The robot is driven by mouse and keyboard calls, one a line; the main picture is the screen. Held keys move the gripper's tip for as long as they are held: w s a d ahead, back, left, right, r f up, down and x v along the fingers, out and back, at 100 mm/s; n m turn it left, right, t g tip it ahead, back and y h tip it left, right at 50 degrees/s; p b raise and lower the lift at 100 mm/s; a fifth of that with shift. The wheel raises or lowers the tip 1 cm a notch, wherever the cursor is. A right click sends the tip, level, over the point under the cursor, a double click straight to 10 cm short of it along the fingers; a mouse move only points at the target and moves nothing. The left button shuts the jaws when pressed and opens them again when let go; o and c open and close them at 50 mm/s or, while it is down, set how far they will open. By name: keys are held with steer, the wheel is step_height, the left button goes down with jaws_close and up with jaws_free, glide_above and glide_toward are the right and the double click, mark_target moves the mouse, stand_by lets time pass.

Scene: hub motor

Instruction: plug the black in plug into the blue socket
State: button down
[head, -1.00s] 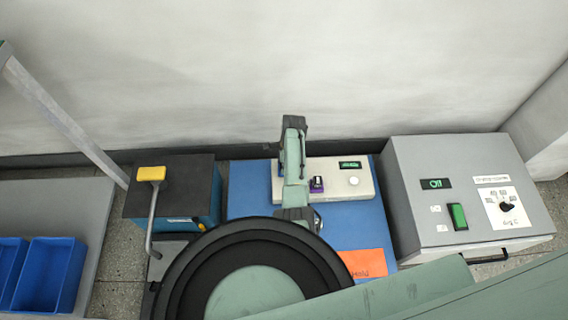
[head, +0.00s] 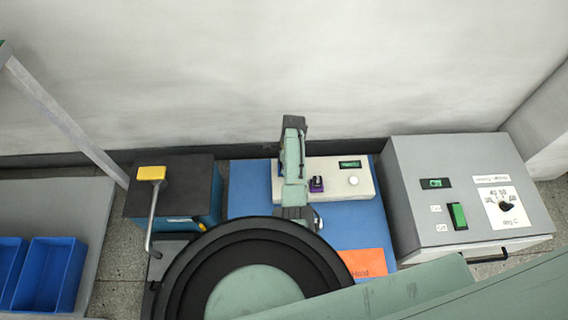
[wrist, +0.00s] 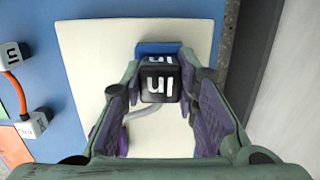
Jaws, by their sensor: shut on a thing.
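The black in plug (wrist: 159,84) shows in the wrist view, its white "in" lettering facing my camera. My gripper (wrist: 161,74) is shut on it, with a finger on each side. The blue socket (wrist: 158,47) lies just beyond the plug, on the pale box (wrist: 85,45). The plug overlaps the socket in the picture, and I cannot tell whether it is seated in it. A grey cable (wrist: 110,120) runs below the plug. In the head view, my arm hides the plug and most of my gripper over the pale box (head: 338,184).
White plugs with an orange cable (wrist: 14,82) lie left in the wrist view. A grey control box (head: 410,165) stands right, a black-topped blue unit (head: 200,175) left. Blue bins (head: 50,270) are far left.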

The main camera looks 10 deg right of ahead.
steer(key=c, duration=1.2)
jaws_free()
steer(key=r, duration=0.4)
steer(key=d+r, duration=0.1)
steer(key=r, duration=0.7)
steer(key=shift+s+d, duration=0.2)
